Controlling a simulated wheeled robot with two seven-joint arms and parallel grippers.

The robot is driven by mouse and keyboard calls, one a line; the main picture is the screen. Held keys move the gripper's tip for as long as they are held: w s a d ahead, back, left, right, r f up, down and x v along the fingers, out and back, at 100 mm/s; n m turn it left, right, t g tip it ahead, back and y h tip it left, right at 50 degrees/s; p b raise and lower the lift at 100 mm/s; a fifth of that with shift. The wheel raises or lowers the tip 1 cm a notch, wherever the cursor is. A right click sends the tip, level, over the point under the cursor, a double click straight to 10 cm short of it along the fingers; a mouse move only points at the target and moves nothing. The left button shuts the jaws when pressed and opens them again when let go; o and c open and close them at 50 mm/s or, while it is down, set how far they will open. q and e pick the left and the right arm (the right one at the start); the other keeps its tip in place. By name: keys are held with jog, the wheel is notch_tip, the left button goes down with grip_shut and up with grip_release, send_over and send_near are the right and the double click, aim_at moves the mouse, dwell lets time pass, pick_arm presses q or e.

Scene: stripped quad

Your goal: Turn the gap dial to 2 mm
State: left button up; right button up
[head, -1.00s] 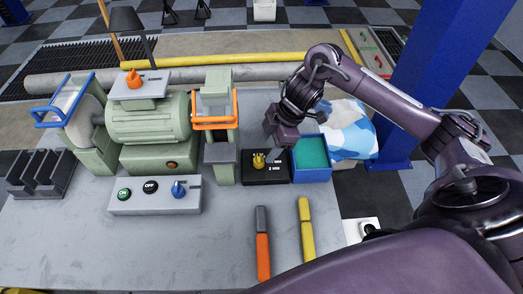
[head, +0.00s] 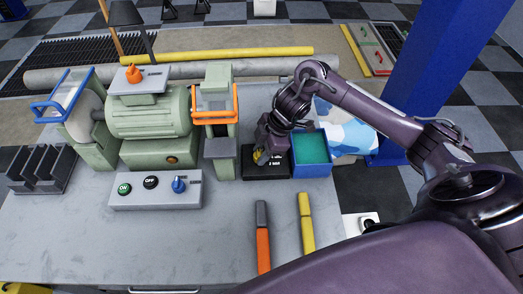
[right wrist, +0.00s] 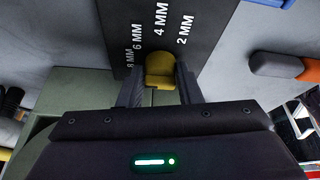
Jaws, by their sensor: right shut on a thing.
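The gap dial is a yellow knob (head: 260,156) on a black panel (head: 262,175) between the grinder and a blue bin. In the right wrist view the dial (right wrist: 160,69) sits between the two fingertips of my right gripper (right wrist: 160,80), which is shut on it. White labels 8, 6, 4 and 2 MM are printed on the panel (right wrist: 214,62) beyond the knob. I cannot tell exactly which label the dial points to. In the head view my right gripper (head: 263,150) reaches down over the panel and partly hides the dial and labels. My left gripper is not in view.
The green grinder (head: 150,115) stands left of the panel. The blue bin (head: 312,170) stands close on its right. A control box (head: 150,199) with buttons is in front of the grinder. Orange (head: 263,245) and yellow (head: 307,225) handled tools lie on the bench nearer me.

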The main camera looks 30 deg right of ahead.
jog(key=shift+s+r+m+p, duration=0.1)
jog(key=shift+r+m+p, duration=0.1)
jog(key=shift+m+p, duration=0.5)
jog(key=m+t+h+p, duration=0.1)
jog(key=m+p, duration=0.2)
jog(key=p, duration=0.1)
jog(key=m+h+p, duration=0.1)
jog(key=m+p, duration=0.2)
jog(key=p, duration=0.1)
jog(key=m+t+p, duration=0.1)
jog(key=m+p, duration=0.2)
jog(key=p, duration=0.2)
jog(key=shift+s+a+r+t+h, duration=0.1)
jog(key=shift+s+a+t+h, duration=0.2)
jog(key=shift+a+h, duration=0.1)
jog(key=shift+m+h+p, duration=0.5)
jog(key=shift+m+p, duration=0.45)
jog(key=shift+m, duration=0.25)
jog(key=shift+w+a+f+m+h+p, duration=0.1)
jog(key=shift+f+m+h+p, duration=0.1)
jog(key=shift+m+p, duration=0.25)
jog(key=shift+f+m+h+p, duration=0.1)
jog(key=shift+m+h+p, duration=0.1)
jog(key=shift+m, duration=0.35)
jog(key=o, duration=0.9)
jog(key=shift+r, duration=0.1)
